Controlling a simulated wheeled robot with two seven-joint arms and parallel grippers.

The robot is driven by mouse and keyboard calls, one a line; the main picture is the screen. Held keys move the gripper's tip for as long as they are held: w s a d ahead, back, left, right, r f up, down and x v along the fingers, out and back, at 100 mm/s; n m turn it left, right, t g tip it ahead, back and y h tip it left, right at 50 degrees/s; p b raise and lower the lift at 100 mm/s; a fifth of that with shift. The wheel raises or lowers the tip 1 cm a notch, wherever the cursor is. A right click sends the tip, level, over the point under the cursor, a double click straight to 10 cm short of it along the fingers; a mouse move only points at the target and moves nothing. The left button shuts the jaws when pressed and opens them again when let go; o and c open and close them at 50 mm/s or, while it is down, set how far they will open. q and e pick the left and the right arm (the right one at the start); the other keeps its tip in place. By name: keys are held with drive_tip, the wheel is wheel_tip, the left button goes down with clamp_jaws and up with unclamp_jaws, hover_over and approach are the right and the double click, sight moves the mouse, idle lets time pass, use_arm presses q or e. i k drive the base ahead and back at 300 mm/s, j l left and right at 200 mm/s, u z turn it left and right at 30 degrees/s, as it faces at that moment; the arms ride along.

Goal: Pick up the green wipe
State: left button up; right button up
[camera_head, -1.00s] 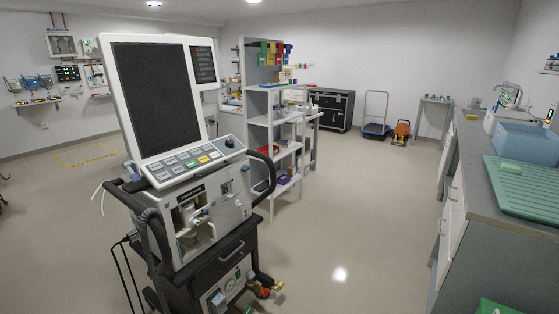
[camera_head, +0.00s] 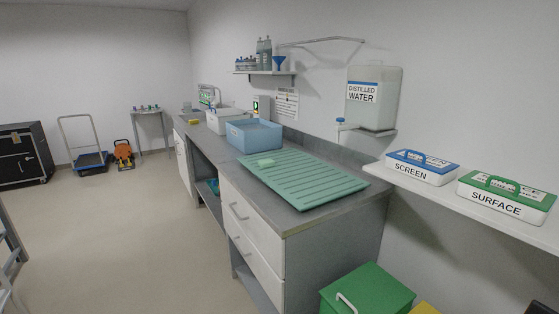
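A white box with a green lid (camera_head: 506,190), labelled SURFACE, stands on a white wall shelf at the right. Something pale sits on top of its lid, too small to tell clearly. Neither of my grippers is in view.
A box labelled SCREEN (camera_head: 422,168) stands left of the green-lidded one. The grey counter (camera_head: 296,219) carries a blue basin (camera_head: 254,135). A green bin (camera_head: 366,291) stands below the shelf. The floor (camera_head: 130,230) to the left is clear.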

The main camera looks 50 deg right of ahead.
sight(269, 162)
drive_tip(key=i+z, duration=0.45)
drive_tip(key=i, duration=1.05)
